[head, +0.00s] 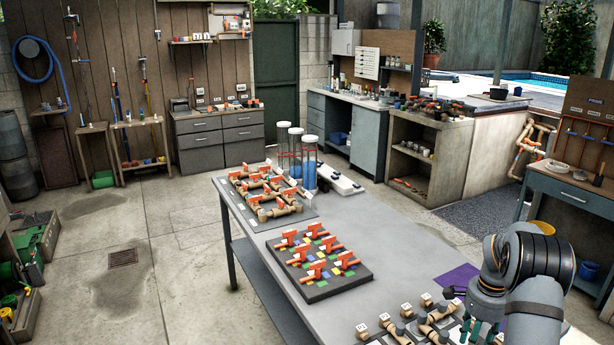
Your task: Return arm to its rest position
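My arm reaches in at the lower right of the head view, over the right end of the long grey table (395,262). My gripper (478,328) points down above the near right part of the table, close to a row of tan pipe fittings (386,322). The fingers are small and partly hidden by my own arm, so I cannot tell whether they are open or shut. No held object shows. A purple mat (456,278) lies beside the gripper, partly covered by my arm.
A dark board with orange-handled valves (318,265) and a tray of pipework with orange handles (262,190) stand on the table. Clear cylinders with blue contents (309,168) stand behind. A workbench (572,195) is at the right. The concrete floor at left is mostly clear.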

